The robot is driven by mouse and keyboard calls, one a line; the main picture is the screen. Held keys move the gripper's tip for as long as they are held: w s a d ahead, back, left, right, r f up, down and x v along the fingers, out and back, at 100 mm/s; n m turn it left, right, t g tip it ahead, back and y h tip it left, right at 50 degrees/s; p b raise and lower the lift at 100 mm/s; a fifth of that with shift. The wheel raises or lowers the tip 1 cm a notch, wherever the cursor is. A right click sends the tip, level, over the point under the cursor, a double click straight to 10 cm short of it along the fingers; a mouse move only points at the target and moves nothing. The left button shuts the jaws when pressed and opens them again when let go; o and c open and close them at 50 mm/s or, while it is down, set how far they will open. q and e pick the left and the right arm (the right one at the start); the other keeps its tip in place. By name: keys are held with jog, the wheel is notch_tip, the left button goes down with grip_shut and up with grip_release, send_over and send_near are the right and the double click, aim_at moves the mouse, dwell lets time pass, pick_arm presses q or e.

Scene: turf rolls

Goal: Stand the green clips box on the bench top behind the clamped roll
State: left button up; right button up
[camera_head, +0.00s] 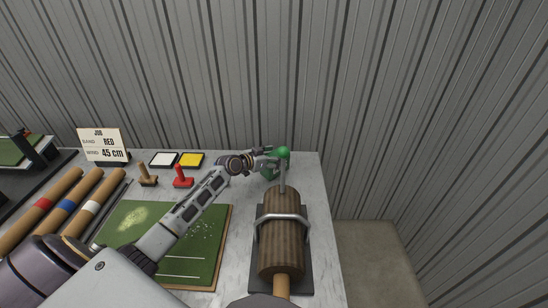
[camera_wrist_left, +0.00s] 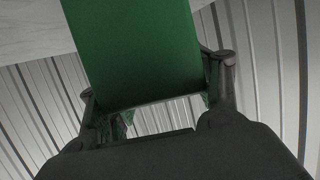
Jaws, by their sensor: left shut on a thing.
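The green clips box (camera_head: 283,152) shows at the far right of the bench top, behind the clamped roll, partly hidden by my gripper. My left gripper (camera_head: 270,160) is shut on it. In the left wrist view the green box (camera_wrist_left: 135,50) fills the upper middle, between the two fingers of my left gripper (camera_wrist_left: 160,100). The clamped roll (camera_head: 280,245) is a brown cylinder lying under a metal bar on a dark base. I cannot tell whether the box touches the bench top (camera_head: 240,210). My right gripper is not in view.
A green mat board (camera_head: 200,262) lies left of the roll. A red-handled stamp (camera_head: 182,178), a brown-handled stamp (camera_head: 147,177), white and yellow pads (camera_head: 190,159) and a job card (camera_head: 103,144) stand behind it. Banded tubes (camera_head: 70,205) lie at left. A corrugated wall rises behind.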

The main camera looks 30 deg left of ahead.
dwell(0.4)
pick_arm(q)
jog(key=o, duration=1.4)
jog(key=shift+f, duration=0.1)
jog(key=shift+v, duration=2.25)
jog(key=shift+b+v, duration=0.4)
jog(key=shift+v, duration=3.4)
